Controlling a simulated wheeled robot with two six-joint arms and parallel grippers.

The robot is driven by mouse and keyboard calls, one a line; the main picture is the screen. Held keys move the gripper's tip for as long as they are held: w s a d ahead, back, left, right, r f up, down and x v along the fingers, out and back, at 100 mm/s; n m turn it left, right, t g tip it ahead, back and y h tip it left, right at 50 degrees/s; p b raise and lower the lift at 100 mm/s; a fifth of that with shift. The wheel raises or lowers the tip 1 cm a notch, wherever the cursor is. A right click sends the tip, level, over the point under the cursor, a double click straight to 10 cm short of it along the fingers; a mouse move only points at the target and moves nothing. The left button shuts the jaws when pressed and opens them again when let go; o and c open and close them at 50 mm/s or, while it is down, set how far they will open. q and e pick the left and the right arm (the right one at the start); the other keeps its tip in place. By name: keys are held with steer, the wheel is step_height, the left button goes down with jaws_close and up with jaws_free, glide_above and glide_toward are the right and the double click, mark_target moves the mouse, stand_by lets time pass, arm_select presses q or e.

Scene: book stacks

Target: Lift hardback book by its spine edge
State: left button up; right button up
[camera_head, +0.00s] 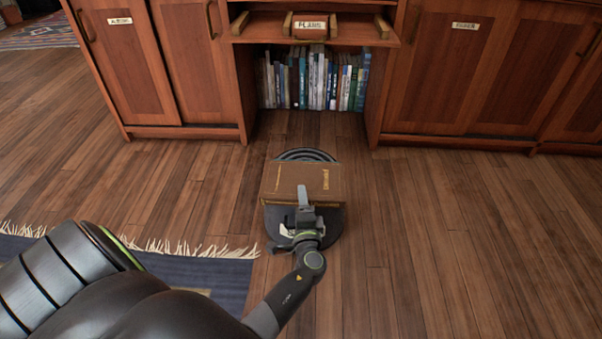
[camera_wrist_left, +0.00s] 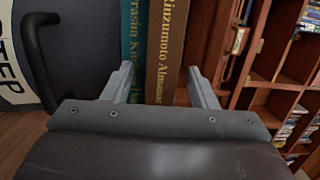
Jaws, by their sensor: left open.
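In the left wrist view, the spine of a book titled "Kinzumoto Almanac" (camera_wrist_left: 171,40) stands beside a teal book spine (camera_wrist_left: 132,35). My left gripper (camera_head: 303,188) is over the near edge of the brown book. In the left wrist view, the open jaws of the left gripper (camera_wrist_left: 160,72) face the spines with nothing held. Whether the fingers touch the books cannot be told. My right gripper is not in view.
Wooden cabinets (camera_head: 440,75) and a low shelf of upright books (camera_head: 315,82) stand behind the stool. A fringed blue rug (camera_head: 228,275) lies at the lower left. The wooden floor (camera_head: 470,230) at right is clear. The left wrist view shows a "STEP" label (camera_wrist_left: 12,60) and a dark handle (camera_wrist_left: 38,60).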

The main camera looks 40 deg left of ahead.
arm_select(q)
steer(key=shift+c, duration=0.2)
jaws_close()
steer(key=shift+r, duration=0.15)
stand_by(0.3)
